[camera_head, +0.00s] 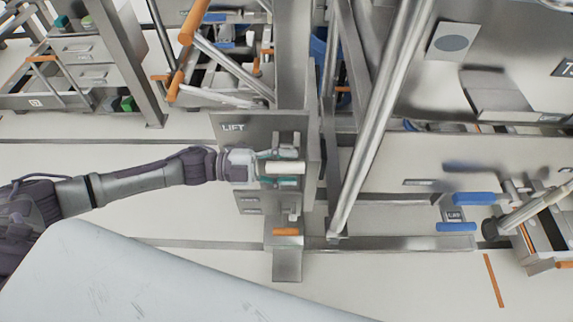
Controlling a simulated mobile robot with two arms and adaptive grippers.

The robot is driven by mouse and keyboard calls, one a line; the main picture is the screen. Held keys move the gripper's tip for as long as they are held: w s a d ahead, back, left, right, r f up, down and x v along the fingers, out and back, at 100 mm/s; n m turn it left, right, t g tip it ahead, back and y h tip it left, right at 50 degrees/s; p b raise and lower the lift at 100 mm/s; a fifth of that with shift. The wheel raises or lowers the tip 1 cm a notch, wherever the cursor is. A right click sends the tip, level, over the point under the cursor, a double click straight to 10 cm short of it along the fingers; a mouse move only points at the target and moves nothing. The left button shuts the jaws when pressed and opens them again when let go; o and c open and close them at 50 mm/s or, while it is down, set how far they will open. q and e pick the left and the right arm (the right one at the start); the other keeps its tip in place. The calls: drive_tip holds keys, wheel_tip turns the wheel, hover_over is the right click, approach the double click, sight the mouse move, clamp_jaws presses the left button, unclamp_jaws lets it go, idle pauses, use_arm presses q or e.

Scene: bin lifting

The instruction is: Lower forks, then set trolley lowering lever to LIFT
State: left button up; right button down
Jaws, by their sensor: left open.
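The trolley's metal control panel (228,135) stands upright in the middle of the camera_head view, with the word LIFT near its upper left. My left gripper (284,168) reaches in from the left and is at the front of this panel. Its teal-lined fingers are open, above and below a pale cylindrical handle (288,168), which appears to be the lever. I cannot tell whether the fingers touch it. The gripper and wrist hide part of the panel, including other markings. The forks cannot be made out clearly. My right gripper is not in view.
A slanted metal post (381,125) rises right of the panel. An orange pedal-like part (286,232) sits low below it. Blue handles (474,199) are at the right. A drawer cabinet (84,60) stands back left. Light floor (75,165) is clear at the left.

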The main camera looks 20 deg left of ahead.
use_arm(q)
clamp_jaws()
idle(0.3)
drive_tip(key=shift+f, duration=0.1)
